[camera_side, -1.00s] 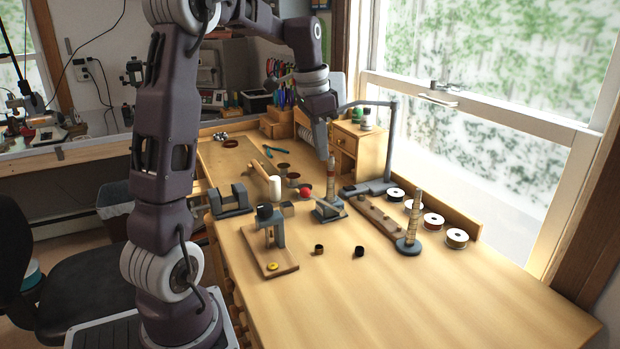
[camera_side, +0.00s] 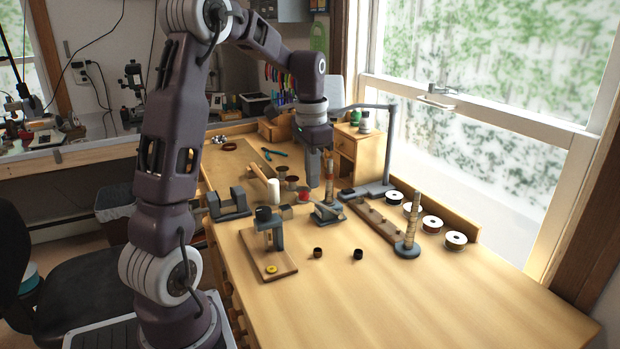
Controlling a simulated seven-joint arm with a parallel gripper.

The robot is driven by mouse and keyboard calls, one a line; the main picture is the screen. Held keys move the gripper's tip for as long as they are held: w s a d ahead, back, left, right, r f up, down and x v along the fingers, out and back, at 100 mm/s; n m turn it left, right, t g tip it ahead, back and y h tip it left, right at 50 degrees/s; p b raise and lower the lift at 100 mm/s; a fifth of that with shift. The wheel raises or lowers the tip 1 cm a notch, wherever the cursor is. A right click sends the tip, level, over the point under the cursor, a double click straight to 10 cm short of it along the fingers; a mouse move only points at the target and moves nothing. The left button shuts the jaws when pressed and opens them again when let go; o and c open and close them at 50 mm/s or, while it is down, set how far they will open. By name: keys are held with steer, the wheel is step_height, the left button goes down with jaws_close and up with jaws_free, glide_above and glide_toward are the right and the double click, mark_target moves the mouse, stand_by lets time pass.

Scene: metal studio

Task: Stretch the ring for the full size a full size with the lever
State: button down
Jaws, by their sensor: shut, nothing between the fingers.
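The ring stretcher (camera_side: 327,212) stands mid-bench, a grey base with an upright, banded brown mandrel (camera_side: 329,180). A pale bar that looks like its lever (camera_side: 329,209) lies low against the base. A ring on this mandrel cannot be made out. My gripper (camera_side: 314,184) points down, shut and empty, just left of the mandrel's upper part; whether they touch is unclear.
A small press on a wooden board (camera_side: 270,264) stands front left. A tall ring mandrel on a round foot (camera_side: 407,248) stands to the right. White spools (camera_side: 432,224) line the right edge. A lamp (camera_side: 389,150) rises behind. The front bench is clear.

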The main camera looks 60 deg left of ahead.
steer(key=shift+s+f, duration=0.3)
steer(key=shift+s+f, duration=0.1)
steer(key=shift+s+f, duration=1.3)
steer(key=shift+f, duration=0.25)
steer(key=shift+s+f, duration=1.25)
steer(key=shift+f, duration=0.3)
